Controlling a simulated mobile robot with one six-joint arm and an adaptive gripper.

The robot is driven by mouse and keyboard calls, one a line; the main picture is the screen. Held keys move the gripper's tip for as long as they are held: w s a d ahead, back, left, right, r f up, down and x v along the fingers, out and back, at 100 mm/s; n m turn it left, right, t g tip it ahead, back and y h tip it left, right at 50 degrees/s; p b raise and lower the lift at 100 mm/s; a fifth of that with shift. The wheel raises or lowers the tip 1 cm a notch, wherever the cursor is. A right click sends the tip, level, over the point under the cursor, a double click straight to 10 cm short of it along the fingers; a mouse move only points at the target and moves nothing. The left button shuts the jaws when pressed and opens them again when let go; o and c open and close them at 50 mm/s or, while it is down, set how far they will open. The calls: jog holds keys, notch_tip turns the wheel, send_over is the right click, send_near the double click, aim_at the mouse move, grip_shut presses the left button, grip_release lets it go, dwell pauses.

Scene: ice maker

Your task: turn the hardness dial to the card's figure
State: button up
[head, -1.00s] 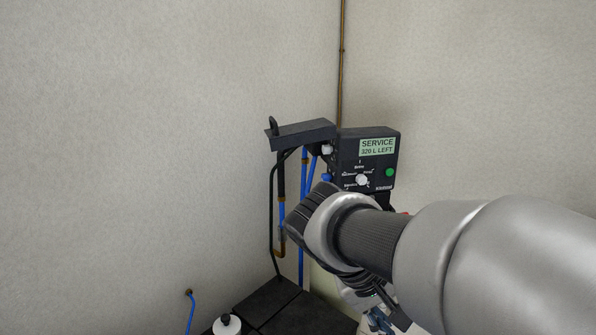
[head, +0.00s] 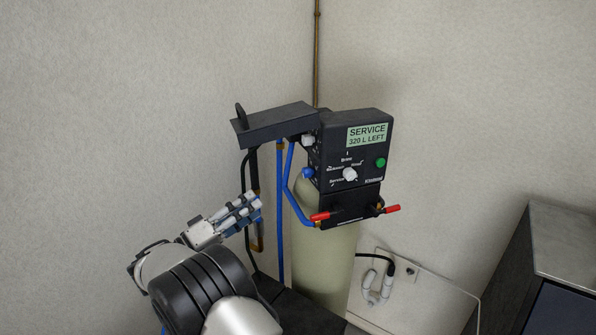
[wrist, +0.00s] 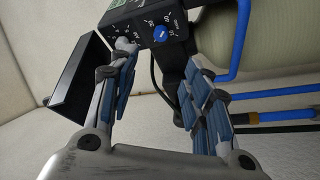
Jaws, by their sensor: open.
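The softener's black control head (head: 325,150) stands in the room corner. On its left side is a small blue hardness dial (head: 308,173), with a white knob (head: 308,141) above it. In the wrist view the blue dial (wrist: 157,31) shows a pale pointer mark, with printed figures around it too small to read surely. My gripper (head: 254,208) is open and empty, left of and below the dial. In the wrist view my gripper's fingers (wrist: 158,66) stand apart, with the dial beyond the gap. The card is not identifiable in either view.
A black shelf-like box (head: 273,123) juts left from the head. Blue pipes (head: 280,215) run beside the pale tank (head: 328,250). Red-handled valves (head: 391,209) stick out in front. A grey cabinet (head: 565,235) stands at right.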

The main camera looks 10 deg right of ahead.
aim_at(303, 173)
jog(key=p+x, duration=0.2)
jog(key=x, duration=1.5)
jog(key=shift+p, duration=0.4)
jog(key=shift+c, duration=0.4)
grip_shut()
